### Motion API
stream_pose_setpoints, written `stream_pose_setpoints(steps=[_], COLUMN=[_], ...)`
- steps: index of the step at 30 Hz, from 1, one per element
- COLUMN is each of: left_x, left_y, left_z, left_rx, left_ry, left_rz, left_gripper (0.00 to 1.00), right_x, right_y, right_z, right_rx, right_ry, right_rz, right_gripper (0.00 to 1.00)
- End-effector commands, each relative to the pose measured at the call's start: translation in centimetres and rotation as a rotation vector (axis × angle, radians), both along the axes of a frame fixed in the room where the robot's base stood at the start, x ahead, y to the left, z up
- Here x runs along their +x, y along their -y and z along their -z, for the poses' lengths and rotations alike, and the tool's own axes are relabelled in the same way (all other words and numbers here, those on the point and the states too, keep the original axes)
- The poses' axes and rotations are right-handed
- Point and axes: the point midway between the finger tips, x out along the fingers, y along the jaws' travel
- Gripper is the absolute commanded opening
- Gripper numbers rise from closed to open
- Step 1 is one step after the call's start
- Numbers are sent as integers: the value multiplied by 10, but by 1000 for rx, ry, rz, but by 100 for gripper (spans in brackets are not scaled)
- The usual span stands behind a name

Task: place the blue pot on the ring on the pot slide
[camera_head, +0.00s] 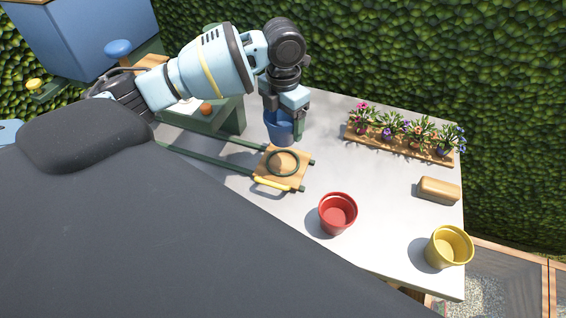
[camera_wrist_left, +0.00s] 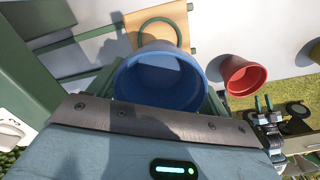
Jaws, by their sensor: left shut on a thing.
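My left gripper (camera_head: 285,112) is shut on the blue pot (camera_head: 279,128) and holds it upright or nearly so. In the head view the pot is just behind the pot slide, a wooden plate (camera_head: 266,177) on green rails. The green ring (camera_head: 283,162) lies on this plate and looks empty inside. In the left wrist view the blue pot (camera_wrist_left: 165,82) fills the middle, and the ring (camera_wrist_left: 158,27) shows partly beyond its rim. Whether the pot touches the table is hard to tell. My right gripper cannot be made out in the head view.
A red pot (camera_head: 337,213) and a yellow pot (camera_head: 449,247) stand on the white table (camera_head: 380,180). A wooden block (camera_head: 438,189) lies at the right. A wooden tray (camera_head: 402,150) of flowers stands at the back. A green stand (camera_head: 234,118) is left of the gripper.

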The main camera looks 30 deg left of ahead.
Motion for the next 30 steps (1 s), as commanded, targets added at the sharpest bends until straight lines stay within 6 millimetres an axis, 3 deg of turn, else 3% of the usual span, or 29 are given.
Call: stream_pose_setpoints(steps=[7,15,23,30], left_x=[0,0,0,0], left_y=[0,0,0,0], left_z=[5,43,51,85], left_rx=[0,0,0,0], left_ry=[0,-2,2,-1], left_rz=[17,16,16,14], left_gripper=[54,54,54,54], right_x=[0,0,0,-1], right_y=[-2,-3,-2,1], right_z=[0,0,0,1], right_rx=[6,8,6,-2], right_ry=[1,-1,0,-2], right_rz=[7,8,6,-2], right_gripper=[36,36,36,36])
